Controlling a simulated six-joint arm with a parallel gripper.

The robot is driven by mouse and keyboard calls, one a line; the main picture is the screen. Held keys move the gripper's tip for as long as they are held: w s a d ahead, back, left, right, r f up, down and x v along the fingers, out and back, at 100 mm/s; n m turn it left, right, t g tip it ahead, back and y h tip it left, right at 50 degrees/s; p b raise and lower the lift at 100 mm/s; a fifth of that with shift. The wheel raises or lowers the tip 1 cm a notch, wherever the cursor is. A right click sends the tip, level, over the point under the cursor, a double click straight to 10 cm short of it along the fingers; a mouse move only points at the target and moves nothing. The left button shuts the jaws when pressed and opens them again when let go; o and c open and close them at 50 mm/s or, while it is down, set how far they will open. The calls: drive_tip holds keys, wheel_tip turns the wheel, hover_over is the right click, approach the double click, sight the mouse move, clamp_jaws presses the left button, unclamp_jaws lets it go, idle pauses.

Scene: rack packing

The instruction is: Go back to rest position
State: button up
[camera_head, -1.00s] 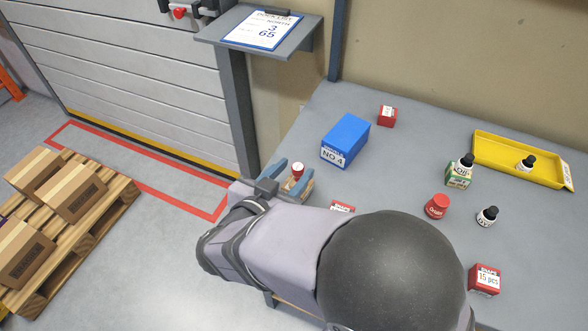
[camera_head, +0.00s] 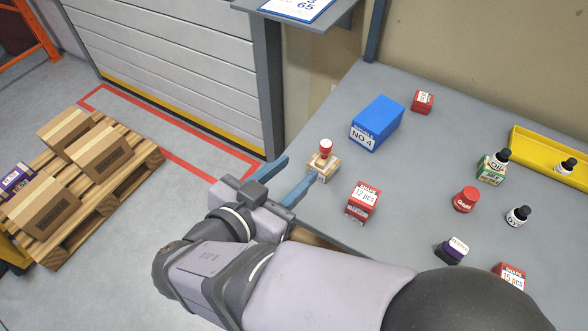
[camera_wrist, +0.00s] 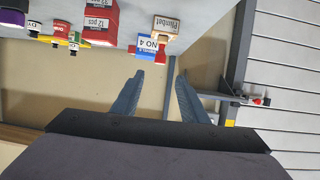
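My gripper (camera_head: 281,183) is over the left edge of the table in the head view. Its two blue fingers are spread apart with nothing between them. The open fingers (camera_wrist: 156,97) also show in the wrist view, empty. A wooden stamp (camera_head: 323,167) with a red knob stands on the table just right of the fingertips, apart from them as far as I can tell. It also shows in the wrist view (camera_wrist: 165,30).
The table (camera_head: 420,170) holds a blue box (camera_head: 377,124), a red 12 pcs box (camera_head: 362,201), a red jar (camera_head: 465,199), several small bottles and boxes, and a yellow tray (camera_head: 540,146). A pallet of cartons (camera_head: 97,152) stands on the floor at left. A clipboard shelf (camera_head: 310,19) is above.

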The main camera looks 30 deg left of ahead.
drive_tip(key=w+d+g+h+p, duration=0.3)
drive_tip(key=w+d, duration=0.1)
drive_tip(key=d, duration=0.4)
drive_tip(key=w+d+g+h+p, duration=0.25)
drive_tip(key=w+d, duration=0.25)
drive_tip(key=d, duration=0.3)
drive_tip(key=s+d+g+y+p, duration=0.3)
drive_tip(key=d+g+p, duration=0.1)
drive_tip(key=d, duration=0.5)
drive_tip(key=s+d+g+y+p, duration=0.3)
drive_tip(key=d+g+p, duration=0.1)
drive_tip(key=d, duration=0.5)
drive_tip(key=shift+s+d+f+n+p, duration=0.3)
drive_tip(key=shift+s+f+p, duration=0.1)
drive_tip(key=shift+p, duration=0.5)
